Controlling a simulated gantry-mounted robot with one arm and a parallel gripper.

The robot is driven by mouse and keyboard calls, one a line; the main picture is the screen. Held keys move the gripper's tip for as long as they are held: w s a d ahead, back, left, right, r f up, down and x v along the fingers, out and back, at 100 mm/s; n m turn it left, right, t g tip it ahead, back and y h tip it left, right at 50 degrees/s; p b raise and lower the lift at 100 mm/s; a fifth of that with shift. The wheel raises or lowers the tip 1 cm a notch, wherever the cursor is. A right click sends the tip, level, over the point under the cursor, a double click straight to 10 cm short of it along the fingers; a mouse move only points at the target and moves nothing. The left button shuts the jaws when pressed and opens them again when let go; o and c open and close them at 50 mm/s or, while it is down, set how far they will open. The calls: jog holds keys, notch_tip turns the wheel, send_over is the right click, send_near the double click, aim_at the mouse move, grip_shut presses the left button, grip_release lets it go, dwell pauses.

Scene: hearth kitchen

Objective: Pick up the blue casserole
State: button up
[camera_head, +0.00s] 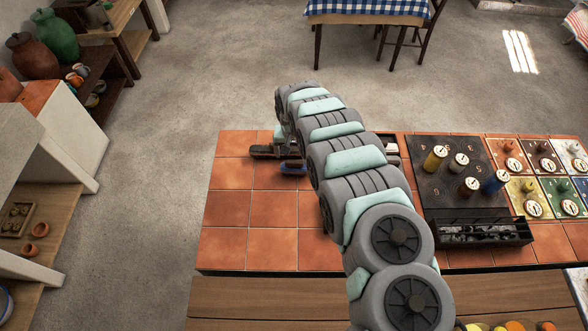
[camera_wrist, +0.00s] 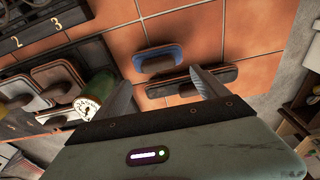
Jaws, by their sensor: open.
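In the head view my fingers are hidden or too small to tell.
A dark panel with several knobbed cylinders (camera_head: 460,170) is to the right. The left tiles (camera_head: 225,210) are clear.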

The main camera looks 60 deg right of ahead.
aim_at(294, 161)
jog(key=f, duration=0.3)
jog(key=shift+s+a+f, duration=0.15)
jog(key=shift+a, duration=0.05)
jog(key=shift+d+f, duration=0.1)
jog(key=shift+f, duration=0.5)
jog(key=shift+c, duration=0.4)
grip_shut()
